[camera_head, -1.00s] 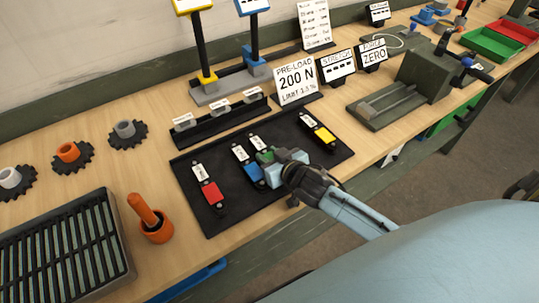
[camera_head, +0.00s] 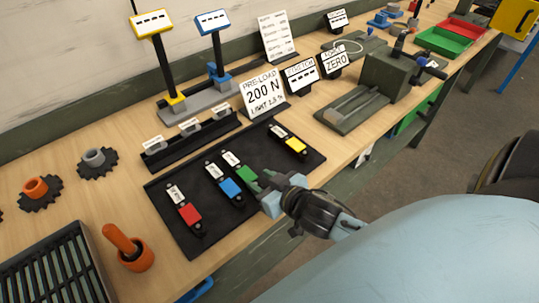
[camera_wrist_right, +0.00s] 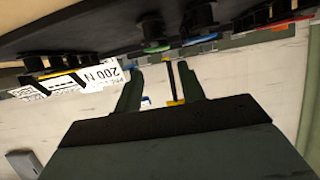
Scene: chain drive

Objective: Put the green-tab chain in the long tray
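The green-tab chain (camera_head: 246,175) lies on the black mat (camera_head: 200,237), between the blue-tab chain (camera_head: 230,188) and the yellow-tab chain (camera_head: 294,144); its near end is partly hidden by my right gripper. My right gripper (camera_head: 264,188) is at the near end of the green tab. In the right wrist view its fingers (camera_wrist_right: 161,69) are apart with nothing held between them, and the green tab (camera_wrist_right: 156,49) shows just beyond their tips. I cannot tell whether they touch it. No container is clearly marked as the long tray. My left gripper is out of view.
The red-tab chain (camera_head: 189,214) lies at the mat's left. A black rack with white labels (camera_head: 192,141) and the pre-load sign (camera_head: 262,92) stand behind. A slatted box (camera_head: 50,270) and orange cup (camera_head: 135,255) are at the left. Green (camera_head: 440,41) and red (camera_head: 467,30) trays are far right.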

